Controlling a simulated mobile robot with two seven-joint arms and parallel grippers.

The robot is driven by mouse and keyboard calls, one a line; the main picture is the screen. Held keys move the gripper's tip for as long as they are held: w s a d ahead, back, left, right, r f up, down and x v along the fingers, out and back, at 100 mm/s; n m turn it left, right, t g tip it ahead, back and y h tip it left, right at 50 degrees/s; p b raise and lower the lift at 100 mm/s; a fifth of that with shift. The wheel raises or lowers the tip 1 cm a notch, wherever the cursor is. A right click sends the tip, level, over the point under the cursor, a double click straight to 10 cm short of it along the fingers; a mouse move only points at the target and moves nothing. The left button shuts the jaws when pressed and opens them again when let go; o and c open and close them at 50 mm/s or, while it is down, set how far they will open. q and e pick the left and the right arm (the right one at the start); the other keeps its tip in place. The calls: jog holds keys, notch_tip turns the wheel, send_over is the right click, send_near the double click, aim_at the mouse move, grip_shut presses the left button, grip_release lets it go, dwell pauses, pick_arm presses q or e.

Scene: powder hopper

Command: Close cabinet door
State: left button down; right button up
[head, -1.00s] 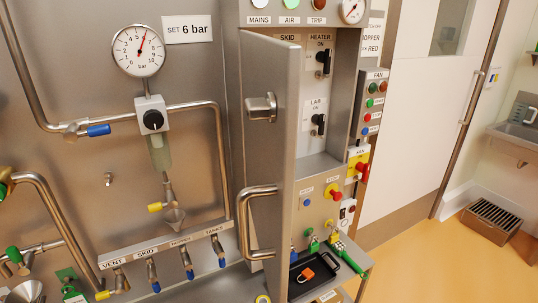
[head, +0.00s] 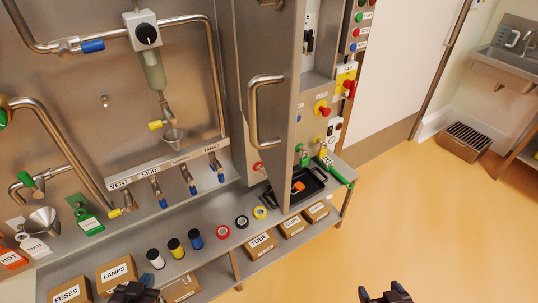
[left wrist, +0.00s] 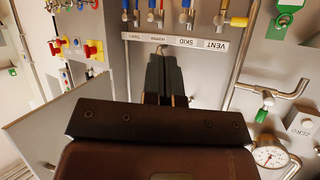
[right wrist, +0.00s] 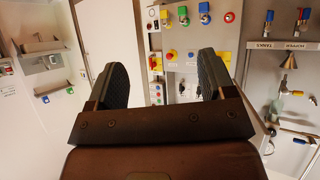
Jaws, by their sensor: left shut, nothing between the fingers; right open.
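The grey metal cabinet door (head: 283,75) stands open in the head view, swung out toward me, with a bent-tube handle (head: 262,112) on its face. Behind its free edge the cabinet interior (head: 318,65) shows switches and buttons. My left gripper (head: 135,292) is at the bottom edge of the head view, left of and apart from the door. In the left wrist view its fingers (left wrist: 166,75) are together and empty. My right gripper (head: 385,294) is low over the floor, right of the door. In the right wrist view its fingers (right wrist: 162,80) are wide apart and empty.
A shelf below the panel (head: 135,238) carries several tape rolls and a black tray (head: 305,190). Labelled boxes (head: 122,275) stand lower, near my left gripper. Pipes and valves line the wall at left.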

pick_arm(q)
jog(key=w+d+r+m+t+h+b, duration=0.3)
jog(key=w+r+m+h+b, duration=0.15)
jog(key=w+r, duration=0.95)
jog(key=w+d+r+m+g+h+b, duration=0.1)
jog(key=d+r+m+g+h+b, duration=0.1)
jog(key=d+r+m+h+b, duration=0.4)
pick_arm(e)
notch_tip(320, 180, down, 11)
jog(key=s+p, duration=0.1)
jog(key=p, duration=0.1)
pick_arm(q)
jog(key=m+g+h, duration=0.3)
jog(key=g+h, duration=0.4)
jog(key=g, duration=0.2)
send_near(284, 171)
jog(key=v, duration=0.6)
jog(key=p+x, duration=0.4)
jog(key=x, duration=0.8)
jog(key=shift+d+r, duration=0.1)
jog(key=shift+d, duration=0.1)
jog(key=shift+w+d, duration=0.15)
jog(key=shift+d, duration=0.4)
pick_arm(e)
notch_tip(284, 171, up, 6)
jog(key=w, duration=0.1)
